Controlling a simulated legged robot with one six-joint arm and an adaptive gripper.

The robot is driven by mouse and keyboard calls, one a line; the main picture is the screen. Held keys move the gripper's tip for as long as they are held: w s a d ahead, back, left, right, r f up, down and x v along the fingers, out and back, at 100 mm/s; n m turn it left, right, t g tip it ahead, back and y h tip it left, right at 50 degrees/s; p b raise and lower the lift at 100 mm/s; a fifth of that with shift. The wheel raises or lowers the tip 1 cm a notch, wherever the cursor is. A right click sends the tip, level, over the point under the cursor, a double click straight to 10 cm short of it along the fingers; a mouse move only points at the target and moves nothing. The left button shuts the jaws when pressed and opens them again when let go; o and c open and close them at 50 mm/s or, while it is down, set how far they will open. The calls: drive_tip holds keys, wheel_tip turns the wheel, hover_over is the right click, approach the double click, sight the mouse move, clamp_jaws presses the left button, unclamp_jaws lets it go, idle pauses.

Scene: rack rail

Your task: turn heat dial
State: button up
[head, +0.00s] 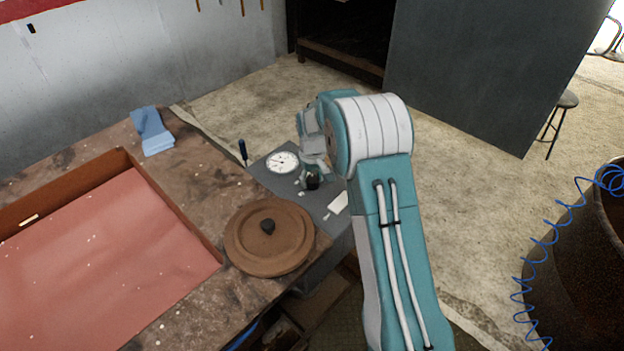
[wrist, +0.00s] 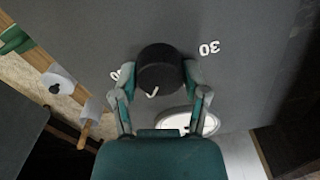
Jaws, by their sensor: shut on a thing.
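The heat dial is a black round knob with a white pointer mark. In the wrist view the heat dial (wrist: 159,70) sits on a grey panel (wrist: 235,85), with a white "30" printed to its right and another marking partly hidden at its left. My gripper (wrist: 158,82) has one finger on each side of the knob and is shut on it. In the head view my gripper (head: 312,172) reaches down onto the dial (head: 313,182) on the grey panel, beside a white round gauge (head: 283,162). The arm partly covers the panel there.
A brown round lid (head: 268,240) lies on the workbench (head: 190,185) in front of the panel. A red-lined tray (head: 110,270) fills the bench's left side. A blue cloth (head: 152,133) and a dark-handled screwdriver (head: 243,152) are further back. A blue coiled hose (head: 525,290) hangs at right.

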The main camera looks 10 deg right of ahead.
sight(311, 179)
drive_tip(key=m, duration=0.5)
drive_tip(key=shift+s+f+m, duration=0.1)
drive_tip(key=shift+f+m, duration=0.1)
drive_tip(key=shift+m, duration=2.3)
drive_tip(key=o, duration=1.1)
drive_tip(key=shift+o, duration=0.2)
drive_tip(key=shift+a+r, duration=0.1)
drive_tip(key=shift+r, duration=0.1)
wheel_tip(311, 179, up, 12)
